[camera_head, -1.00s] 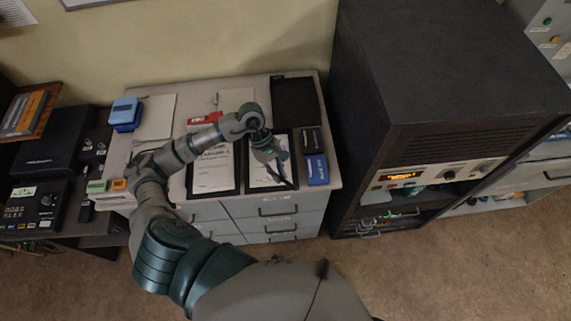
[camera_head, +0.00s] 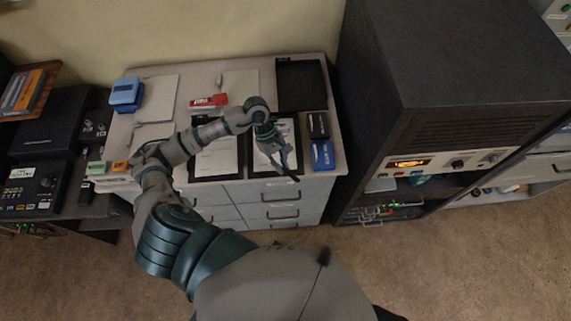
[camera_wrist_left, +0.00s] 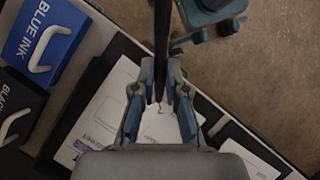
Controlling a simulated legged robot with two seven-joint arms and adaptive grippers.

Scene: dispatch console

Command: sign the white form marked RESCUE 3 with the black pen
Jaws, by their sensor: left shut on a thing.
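My left gripper (camera_head: 284,160) is shut on the black pen, which shows as a dark shaft (camera_wrist_left: 161,35) between the fingers (camera_wrist_left: 160,108) in the left wrist view. The gripper is over a white form (camera_head: 262,158) on the right-hand dark clipboard; the form also shows in the left wrist view (camera_wrist_left: 108,112). A small dark squiggle lies by the pen's lower end; I cannot tell whether the tip touches the paper. A second white form (camera_head: 216,160) lies on the clipboard to the left. The RESCUE 3 marking is not readable on either form. My right gripper is not in view.
A blue ink box (camera_head: 322,155) and a black ink box (camera_head: 318,125) stand right of the clipboards. A black tray (camera_head: 301,84) lies behind. A red item (camera_head: 208,101) and a blue box (camera_head: 126,93) are farther left. A tall dark cabinet (camera_head: 440,60) stands at right.

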